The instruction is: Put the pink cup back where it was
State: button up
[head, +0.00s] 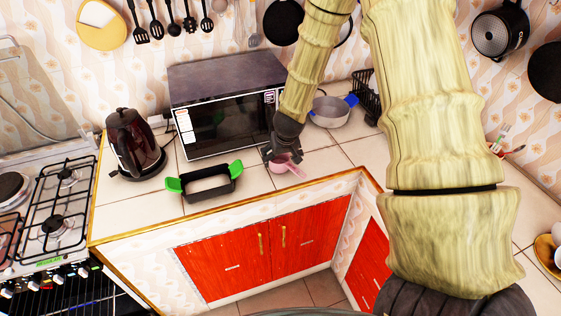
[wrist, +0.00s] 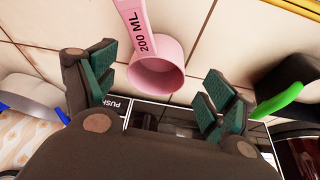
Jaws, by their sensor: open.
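The pink cup (head: 285,163) is a small measuring cup on the tiled counter in front of the microwave. In the wrist view the pink cup (wrist: 158,68) shows its open mouth, with its handle marked "200 ML" pointing to the top of the picture. My gripper (head: 282,155) is close by the cup in the head view and partly covers it. In the wrist view my gripper (wrist: 155,95) is open, with its green-padded fingers apart on either side of the cup. I cannot tell whether a finger touches it.
The microwave (head: 225,108) stands just behind. A black pan with green handles (head: 208,184) is to the left, and a grey pot with blue handles (head: 330,112) to the right. A kettle (head: 133,145) and stove (head: 45,205) are further left. The counter's front edge is close.

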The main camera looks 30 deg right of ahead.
jog(key=b+v, duration=0.1)
jog(key=v, duration=0.7)
